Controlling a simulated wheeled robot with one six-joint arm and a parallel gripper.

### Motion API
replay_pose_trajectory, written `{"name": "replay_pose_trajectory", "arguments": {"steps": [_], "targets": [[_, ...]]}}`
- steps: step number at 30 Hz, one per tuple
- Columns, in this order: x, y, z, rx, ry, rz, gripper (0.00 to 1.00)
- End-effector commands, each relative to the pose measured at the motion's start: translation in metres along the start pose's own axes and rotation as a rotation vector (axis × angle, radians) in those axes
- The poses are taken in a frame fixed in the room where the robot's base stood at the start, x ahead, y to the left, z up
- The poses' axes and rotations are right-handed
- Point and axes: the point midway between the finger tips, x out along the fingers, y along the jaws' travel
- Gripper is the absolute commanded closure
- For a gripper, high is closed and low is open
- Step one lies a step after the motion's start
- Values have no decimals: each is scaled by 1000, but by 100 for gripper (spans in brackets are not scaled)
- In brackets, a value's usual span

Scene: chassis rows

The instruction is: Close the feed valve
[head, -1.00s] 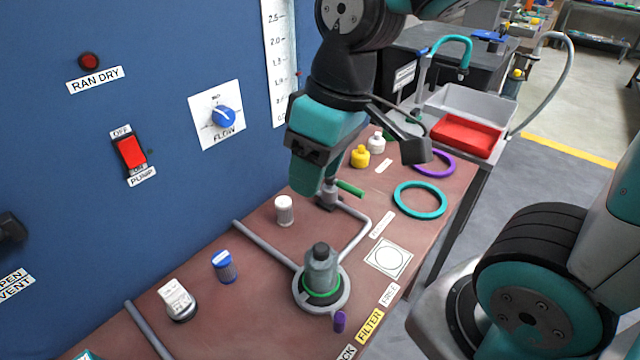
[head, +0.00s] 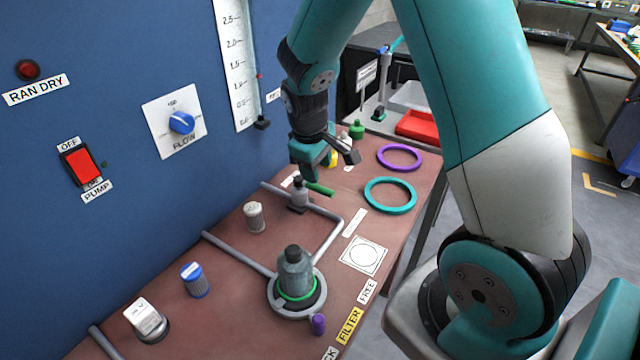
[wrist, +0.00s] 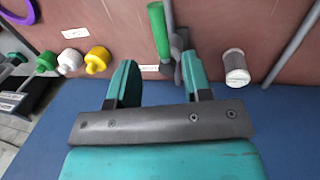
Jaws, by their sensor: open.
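The valve with a green lever (head: 320,188) sits on a grey pipe at the back of the brown bench. Its lever points right, roughly along the pipe. The lever also shows in the wrist view (wrist: 158,32), with the grey valve body beside it. I take it for the feed valve; its label is not readable. My gripper (head: 328,158) is above and behind the valve in the head view, pointing down. In the wrist view my gripper (wrist: 158,80) has its two teal fingers apart with nothing between them. The lever lies beyond the fingertips. I cannot tell whether the right finger touches the valve body.
A filter housing with a green ring (head: 296,270) stands nearer on the bench. A white-capped cylinder (head: 254,216) stands left of the valve. Teal (head: 390,195) and purple (head: 399,157) rings lie to the right. The blue panel (head: 120,220) rises along the left.

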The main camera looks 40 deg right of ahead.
Motion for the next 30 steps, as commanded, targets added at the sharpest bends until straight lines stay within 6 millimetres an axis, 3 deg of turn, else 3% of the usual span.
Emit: {"name": "replay_pose_trajectory", "arguments": {"steps": [3,9,22,28,30], "targets": [[26,-1,1,0,-5,-3,55],[53,0,0,0,-1,-2,55],[63,0,0,0,1,-1,55],[63,0,0,0,1,-1,100],[62,0,0,0,1,-1,100]]}}
